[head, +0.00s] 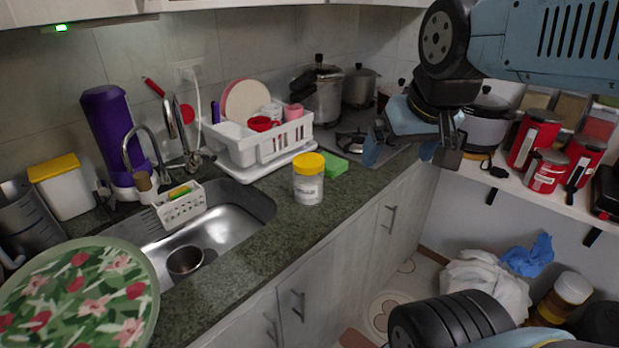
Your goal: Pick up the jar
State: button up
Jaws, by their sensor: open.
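A jar (309,190) with a yellow lid and a clear or whitish body stands upright on the dark green countertop (236,245), right of the sink and near the counter's front edge. My gripper (405,160) hangs in the air to the right of the jar and higher in the picture, with its fingers pointing down. It is open, its two fingers are apart, and I see nothing between them. It is clear of the jar. Nothing hides the jar.
A green sponge (334,165) lies right beside the jar. A white dish rack (262,143) with dishes stands behind it. A floral round tray (80,300) is at front left. Red canisters (535,138) stand on a shelf at right.

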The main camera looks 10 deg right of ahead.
aim_at(308, 188)
jog(key=u, duration=1)
jog(key=k, duration=1.5)
jog(key=z, duration=0.45)
jog(key=i, duration=1.05)
jog(key=u, duration=0.05)
